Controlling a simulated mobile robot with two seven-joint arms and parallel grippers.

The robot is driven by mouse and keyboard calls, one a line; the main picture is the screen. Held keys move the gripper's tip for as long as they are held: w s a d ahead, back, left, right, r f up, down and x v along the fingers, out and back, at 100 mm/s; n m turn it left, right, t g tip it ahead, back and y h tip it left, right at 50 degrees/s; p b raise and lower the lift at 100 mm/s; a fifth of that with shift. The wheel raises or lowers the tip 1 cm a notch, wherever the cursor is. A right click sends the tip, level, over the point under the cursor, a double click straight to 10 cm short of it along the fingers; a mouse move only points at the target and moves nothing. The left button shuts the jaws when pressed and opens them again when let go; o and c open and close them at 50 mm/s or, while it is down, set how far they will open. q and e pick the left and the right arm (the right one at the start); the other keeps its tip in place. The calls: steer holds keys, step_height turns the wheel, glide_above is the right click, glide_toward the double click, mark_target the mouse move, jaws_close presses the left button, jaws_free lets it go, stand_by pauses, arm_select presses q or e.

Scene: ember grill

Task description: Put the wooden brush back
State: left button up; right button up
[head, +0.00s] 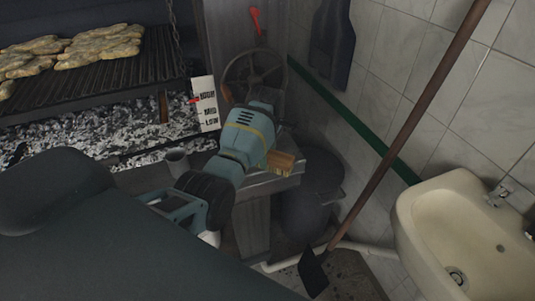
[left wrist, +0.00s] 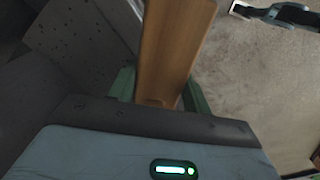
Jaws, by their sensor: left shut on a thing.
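My left gripper (head: 267,156) is in the middle of the head view, beside the grill's front corner. It is shut on the wooden brush (head: 283,162), whose light brown end sticks out to the right of the gripper. In the left wrist view the brush (left wrist: 175,45) is a long brown wooden piece held between green fingers (left wrist: 122,84). My right gripper cannot be made out in either view.
A grill with food (head: 98,45) and ash-covered coals (head: 100,128) is at left. A handwheel (head: 254,72) stands behind my gripper. A dark bin (head: 312,195), a long-handled shovel (head: 405,125) and a white sink (head: 450,225) are at right.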

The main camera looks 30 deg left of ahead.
arm_select(q)
steer(key=o, duration=1.2)
steer(key=shift+c, duration=0.2)
step_height(320, 180, up, 8)
steer(key=shift+f, duration=0.1)
